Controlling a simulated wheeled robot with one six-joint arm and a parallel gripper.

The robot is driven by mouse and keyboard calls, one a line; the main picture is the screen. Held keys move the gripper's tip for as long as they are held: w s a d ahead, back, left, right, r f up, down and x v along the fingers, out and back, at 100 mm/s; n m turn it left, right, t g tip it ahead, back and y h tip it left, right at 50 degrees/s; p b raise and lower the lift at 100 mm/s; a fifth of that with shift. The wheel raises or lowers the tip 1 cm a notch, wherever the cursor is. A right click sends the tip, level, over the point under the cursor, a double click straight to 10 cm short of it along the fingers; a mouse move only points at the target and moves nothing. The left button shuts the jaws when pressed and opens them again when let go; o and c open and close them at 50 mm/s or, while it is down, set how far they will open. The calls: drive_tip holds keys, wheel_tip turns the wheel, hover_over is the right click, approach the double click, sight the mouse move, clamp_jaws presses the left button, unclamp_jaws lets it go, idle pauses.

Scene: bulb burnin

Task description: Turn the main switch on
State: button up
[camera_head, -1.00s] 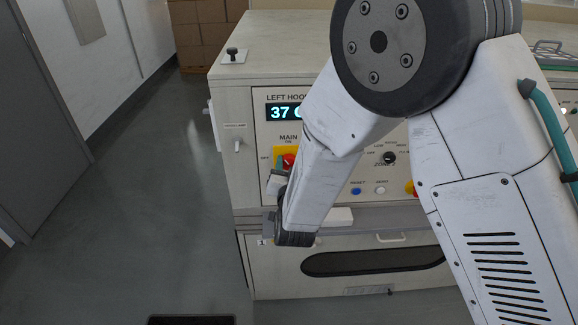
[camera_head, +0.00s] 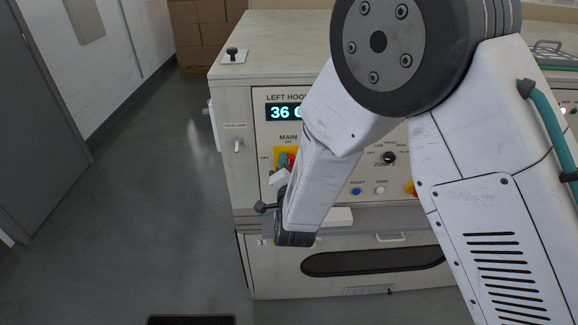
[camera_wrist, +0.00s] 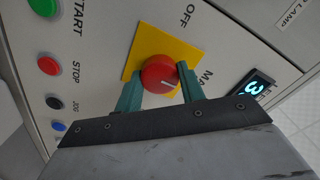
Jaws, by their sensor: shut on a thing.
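The main switch is a red round knob (camera_wrist: 160,76) on a yellow plate (camera_wrist: 190,56), below the MAIN lettering on the machine's front panel. In the wrist view my gripper (camera_wrist: 161,74) has its two teal fingers on opposite sides of the knob, closed on it. A short white mark shows on the knob's face; "OFF" is printed beside the plate. In the head view the yellow plate (camera_head: 280,153) shows, and the red knob (camera_head: 292,158) is mostly hidden by my gripper and forearm.
The panel carries a lit display (camera_head: 285,112) reading 36, a toggle (camera_head: 237,146) on its left side, a blue button (camera_head: 356,191) and a black dial (camera_head: 389,158). Green (camera_wrist: 44,6) and red (camera_wrist: 48,65) buttons show in the wrist view. Floor at left is clear.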

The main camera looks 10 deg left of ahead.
idle(0.4)
drive_tip(key=o, duration=1)
drive_tip(key=v, duration=0.7)
drive_tip(key=shift+s, duration=0.4)
